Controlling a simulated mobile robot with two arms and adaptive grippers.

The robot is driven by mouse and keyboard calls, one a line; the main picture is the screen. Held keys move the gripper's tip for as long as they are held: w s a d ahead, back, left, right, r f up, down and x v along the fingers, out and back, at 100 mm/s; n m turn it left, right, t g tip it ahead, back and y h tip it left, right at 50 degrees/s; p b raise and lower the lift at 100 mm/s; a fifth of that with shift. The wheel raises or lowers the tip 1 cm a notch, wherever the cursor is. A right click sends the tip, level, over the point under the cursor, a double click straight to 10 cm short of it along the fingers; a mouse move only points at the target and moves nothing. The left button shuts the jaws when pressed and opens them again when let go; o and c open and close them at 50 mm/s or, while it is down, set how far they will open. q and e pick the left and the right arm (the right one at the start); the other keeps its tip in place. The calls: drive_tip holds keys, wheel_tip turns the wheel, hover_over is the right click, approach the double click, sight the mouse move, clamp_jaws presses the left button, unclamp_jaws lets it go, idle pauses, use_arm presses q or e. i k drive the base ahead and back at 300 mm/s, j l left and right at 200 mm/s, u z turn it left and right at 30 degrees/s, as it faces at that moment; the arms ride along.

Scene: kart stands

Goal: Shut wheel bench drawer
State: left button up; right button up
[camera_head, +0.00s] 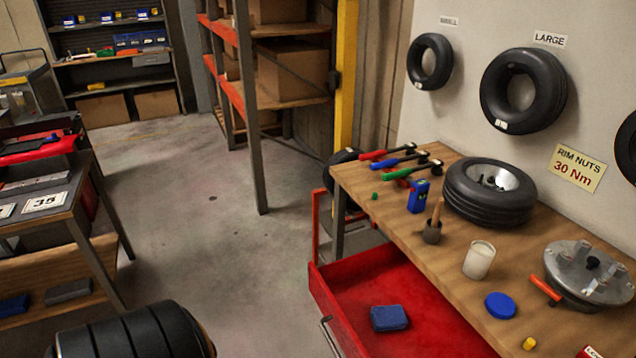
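The wheel bench (390,215) stands on the right with a wooden top. Its red drawer (345,277) is pulled out, jutting left from under the top toward the open floor. A blue box-like item (389,318) lies inside the drawer. A thin metal handle (331,338) shows on the drawer's outer face near the bottom edge; the drawer's near part is cut off by the frame. Neither of my grippers is in view.
On the bench top are a wheel (490,190), several hammers (400,155), a white cup (479,260) and a metal hub plate (590,270). A black grooved, tyre-like shape (130,335) fills the bottom left. Another table (50,200) stands left. Concrete floor (215,240) between is clear.

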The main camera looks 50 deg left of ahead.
sight(344, 290)
drive_tip(key=i+j+u, duration=0.15)
drive_tip(key=j+u, duration=0.15)
drive_tip(key=u, duration=0.2)
drive_tip(key=i+j+u, duration=0.15)
drive_tip(key=u, duration=0.6)
